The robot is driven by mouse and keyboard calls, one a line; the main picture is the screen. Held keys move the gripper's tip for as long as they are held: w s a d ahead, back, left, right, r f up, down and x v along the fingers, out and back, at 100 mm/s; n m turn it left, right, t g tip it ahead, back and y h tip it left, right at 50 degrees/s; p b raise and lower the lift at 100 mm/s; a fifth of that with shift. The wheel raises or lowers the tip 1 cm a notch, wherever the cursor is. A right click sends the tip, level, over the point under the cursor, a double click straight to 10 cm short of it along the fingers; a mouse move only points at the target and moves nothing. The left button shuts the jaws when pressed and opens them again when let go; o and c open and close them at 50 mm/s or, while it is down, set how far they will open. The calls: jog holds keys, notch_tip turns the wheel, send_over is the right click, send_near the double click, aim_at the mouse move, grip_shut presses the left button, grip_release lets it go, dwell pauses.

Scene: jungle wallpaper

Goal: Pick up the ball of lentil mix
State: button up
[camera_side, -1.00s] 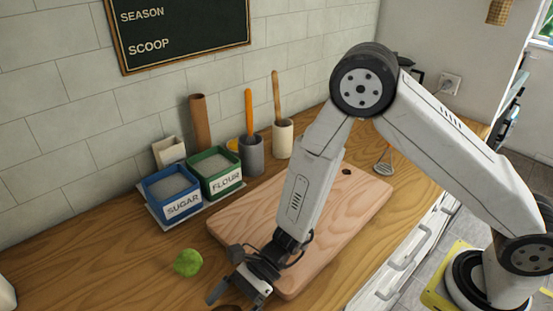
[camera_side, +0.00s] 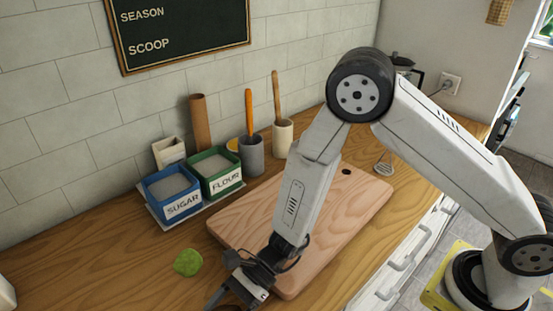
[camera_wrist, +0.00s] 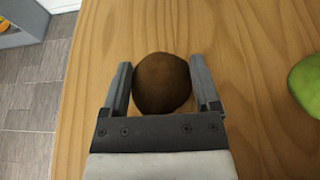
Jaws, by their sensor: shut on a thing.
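A brown ball (camera_wrist: 162,84), which looks like the lentil mix, sits between the two fingers of my gripper (camera_wrist: 163,88) in the wrist view. The fingers are shut on it, one on each side. In the side view my gripper (camera_side: 234,292) is low over the wooden counter at the bottom edge, and the ball is mostly hidden behind it or cut off by the frame. I cannot tell whether the ball touches the counter.
A green lumpy ball (camera_side: 187,263) lies on the counter left of my gripper. A cutting board (camera_side: 345,207) is to the right. Blue sugar (camera_side: 160,194) and green flour (camera_side: 207,163) boxes stand behind, beside utensil pots (camera_side: 283,140). Bare counter lies at left.

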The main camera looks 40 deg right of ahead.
jog(key=shift+r, duration=0.2)
notch_tip(320, 180, up, 10)
jog(key=shift+f, duration=0.2)
dwell(0.6)
dwell(0.6)
jog(key=w+d+m+t+h, duration=0.1)
jog(key=w+d+m+t, duration=0.2)
jog(key=d, duration=0.5)
jog(key=w+d+m+t+h, duration=0.1)
jog(key=w+d+m+t, duration=0.2)
jog(key=d, duration=0.5)
jog(key=w+d+r+m+t+h, duration=0.1)
jog(key=w+d+m+t, duration=0.1)
jog(key=d, duration=0.6)
jog(key=shift+w+d+m+t, duration=0.3)
jog(key=shift+w+m+t, duration=0.1)
jog(key=shift+w+t, duration=0.35)
jog(key=shift+s, duration=0.1)
jog(key=shift+f, duration=2.2)
